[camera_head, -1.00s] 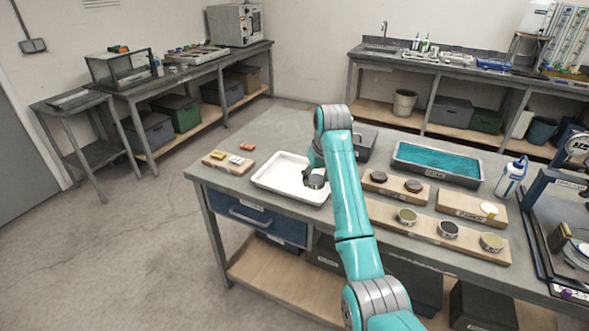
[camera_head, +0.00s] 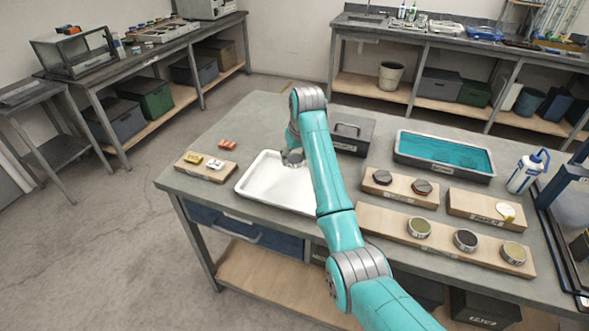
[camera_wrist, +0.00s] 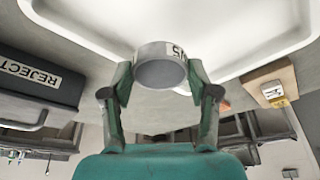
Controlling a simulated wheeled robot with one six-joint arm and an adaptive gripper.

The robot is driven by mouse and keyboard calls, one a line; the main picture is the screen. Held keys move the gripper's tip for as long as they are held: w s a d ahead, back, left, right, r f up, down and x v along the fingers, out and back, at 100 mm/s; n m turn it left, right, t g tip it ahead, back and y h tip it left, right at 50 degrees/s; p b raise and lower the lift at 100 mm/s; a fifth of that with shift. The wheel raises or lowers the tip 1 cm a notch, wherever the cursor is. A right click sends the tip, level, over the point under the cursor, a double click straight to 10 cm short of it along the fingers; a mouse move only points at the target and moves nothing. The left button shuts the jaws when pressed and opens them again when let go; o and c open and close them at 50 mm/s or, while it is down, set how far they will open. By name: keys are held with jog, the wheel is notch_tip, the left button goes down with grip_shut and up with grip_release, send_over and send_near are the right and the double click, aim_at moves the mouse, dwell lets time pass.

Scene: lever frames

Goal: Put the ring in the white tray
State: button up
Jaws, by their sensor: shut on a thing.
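The white tray (camera_head: 262,197) lies near the left end of the grey table, and its pale inside also fills the top of the wrist view (camera_wrist: 235,45). My gripper (camera_head: 292,160) is over the tray's back part in the head view, partly behind my arm. In the wrist view my gripper (camera_wrist: 160,80) is shut on a short round grey ring (camera_wrist: 161,74), with one finger on each side. The ring has a dark grey face and a white label on its rim. I cannot tell how high it is above the tray.
A grey box (camera_head: 352,135) stands behind the tray; its REJECT label shows in the wrist view (camera_wrist: 32,75). A wooden board (camera_head: 205,168) with small pieces lies left. To the right are boards with round pieces (camera_head: 437,237), a teal-filled basin (camera_head: 444,155) and a bottle (camera_head: 527,172).

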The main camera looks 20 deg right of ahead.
aim_at(295, 177)
jog(key=shift+f, duration=2.45)
jog(key=shift+f, duration=0.15)
jog(key=o, duration=1.3)
jog(key=v, duration=1.2)
